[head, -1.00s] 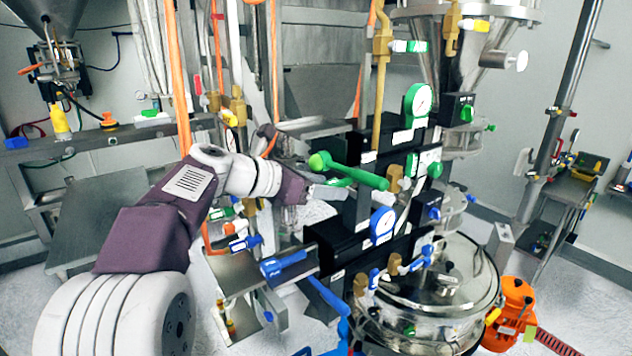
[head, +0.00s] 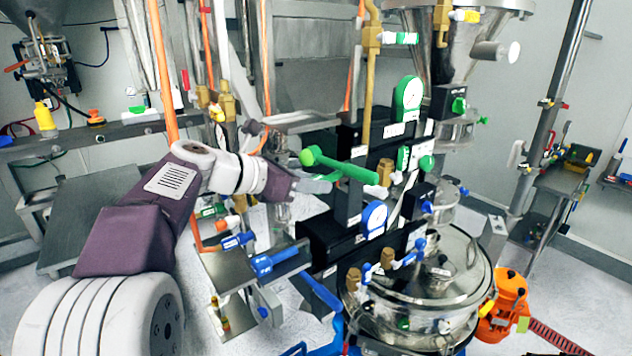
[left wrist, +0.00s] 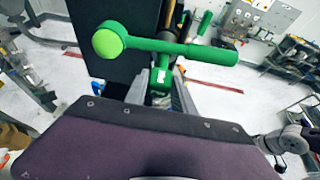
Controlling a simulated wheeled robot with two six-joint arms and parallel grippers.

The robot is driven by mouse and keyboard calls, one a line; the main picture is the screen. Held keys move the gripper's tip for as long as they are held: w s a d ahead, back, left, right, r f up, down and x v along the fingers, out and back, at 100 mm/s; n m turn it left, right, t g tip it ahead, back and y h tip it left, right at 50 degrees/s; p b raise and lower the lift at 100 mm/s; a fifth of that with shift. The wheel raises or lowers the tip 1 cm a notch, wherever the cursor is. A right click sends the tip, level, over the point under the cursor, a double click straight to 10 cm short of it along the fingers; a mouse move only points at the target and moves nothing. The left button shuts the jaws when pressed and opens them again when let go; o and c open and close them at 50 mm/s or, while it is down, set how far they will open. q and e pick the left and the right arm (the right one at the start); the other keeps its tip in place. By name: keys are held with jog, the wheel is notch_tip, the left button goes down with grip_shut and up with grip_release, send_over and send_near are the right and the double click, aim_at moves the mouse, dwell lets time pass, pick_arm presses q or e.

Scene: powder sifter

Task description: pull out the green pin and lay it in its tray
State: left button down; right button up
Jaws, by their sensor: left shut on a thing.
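A green piece with a small white mark (left wrist: 161,84), which I take to be the green pin, sits between my left gripper's fingers in the left wrist view. My left gripper (head: 318,182) is shut on it, close in front of a black block. A green bar with a round ball end (left wrist: 165,48) crosses just beyond the fingers. In the head view this bar (head: 345,166) lies just above the fingertips and hides part of the grip. I cannot clearly make out the pin's tray. My right gripper is not in view.
A clear-lidded vessel (head: 452,275) stands below right. A blue-handled part (head: 278,261) sits below the gripper. Orange hoses hang behind my arm.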

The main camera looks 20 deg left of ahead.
pick_arm(q)
jog(key=shift+s+a, duration=0.35)
jog(key=shift+s, duration=0.1)
jog(key=shift+s+a, duration=0.25)
jog(key=shift+s, duration=0.05)
jog(key=shift+s+a, duration=0.6)
jog(key=shift+s, duration=0.2)
jog(key=shift+s+a, duration=1.15)
jog(key=shift+s, duration=0.3)
jog(key=shift+s+a, duration=0.1)
jog(key=shift+s, duration=0.05)
jog(key=shift+s+a+p, duration=0.15)
jog(key=shift+s+a, duration=0.75)
jog(key=shift+s, duration=0.3)
jog(key=shift+s+a+p, duration=0.15)
jog(key=shift+s+a, duration=0.75)
jog(key=shift+s, duration=0.25)
